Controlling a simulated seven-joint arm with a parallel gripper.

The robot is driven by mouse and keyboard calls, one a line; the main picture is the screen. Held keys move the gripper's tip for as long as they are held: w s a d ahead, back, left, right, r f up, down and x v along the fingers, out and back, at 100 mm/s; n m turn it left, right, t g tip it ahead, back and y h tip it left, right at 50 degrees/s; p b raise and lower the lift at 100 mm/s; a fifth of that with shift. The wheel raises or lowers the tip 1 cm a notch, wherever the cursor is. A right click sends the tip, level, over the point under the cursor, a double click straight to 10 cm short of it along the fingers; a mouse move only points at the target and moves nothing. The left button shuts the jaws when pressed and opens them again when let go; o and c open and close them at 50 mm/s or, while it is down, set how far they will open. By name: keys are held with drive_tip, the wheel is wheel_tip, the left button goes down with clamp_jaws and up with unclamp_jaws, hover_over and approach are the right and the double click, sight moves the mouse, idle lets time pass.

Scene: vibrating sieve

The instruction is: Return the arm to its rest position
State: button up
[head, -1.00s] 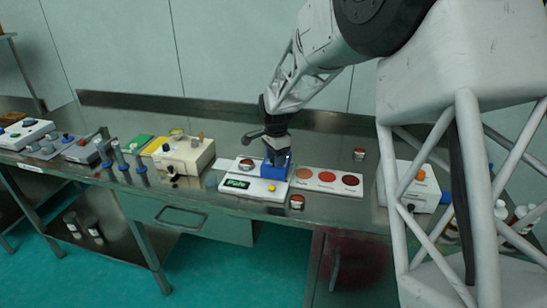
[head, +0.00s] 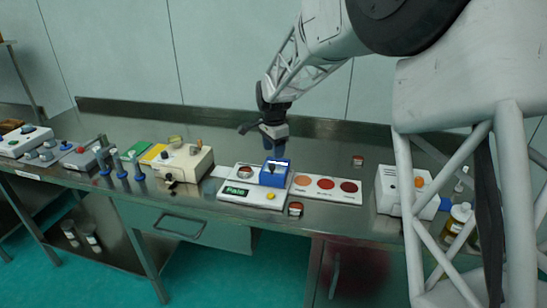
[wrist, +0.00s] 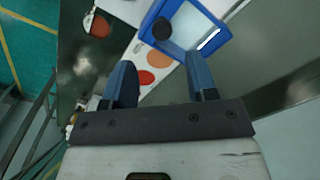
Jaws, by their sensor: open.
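My gripper (head: 272,140) hangs above the bench, just over a blue block-like box (head: 274,173) on a white device with a green display reading "Pale" (head: 250,192). It does not touch the box. In the wrist view the two blue fingers of my gripper (wrist: 162,85) stand wide apart with nothing between them but the view of the bench below. The blue box shows there as a blue frame (wrist: 222,48) with a dark round knob, beyond the fingertips.
A white card with three coloured discs (head: 326,188) lies right of the device. Small jars stand in front (head: 295,209) and behind (head: 357,161). A beige machine (head: 183,163) is left, a white box with an orange knob (head: 400,190) right.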

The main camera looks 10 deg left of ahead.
drive_tip(key=shift+r, duration=0.7)
drive_tip(key=s+d+r+n, duration=0.1)
drive_tip(key=s+d+r, duration=0.2)
drive_tip(key=s+d, duration=0.4)
drive_tip(key=s+d+r+n+t, duration=0.15)
drive_tip(key=s+d+r, duration=0.3)
drive_tip(key=d, duration=0.45)
drive_tip(key=s+d+r+n, duration=0.2)
drive_tip(key=s+d+r, duration=0.1)
drive_tip(key=s+d, duration=0.5)
drive_tip(key=s+d+f+n, duration=0.1)
drive_tip(key=s+d, duration=0.3)
drive_tip(key=s, duration=0.4)
drive_tip(key=s+d+f+n, duration=0.1)
drive_tip(key=s+d+n, duration=0.1)
drive_tip(key=s+d, duration=0.3)
drive_tip(key=s+d+f+n+t, duration=0.1)
drive_tip(key=s+d, duration=0.4)
drive_tip(key=s, duration=0.6)
drive_tip(key=shift+s+d+f, duration=0.2)
drive_tip(key=shift+s+f, duration=0.1)
drive_tip(key=shift+f, duration=0.2)
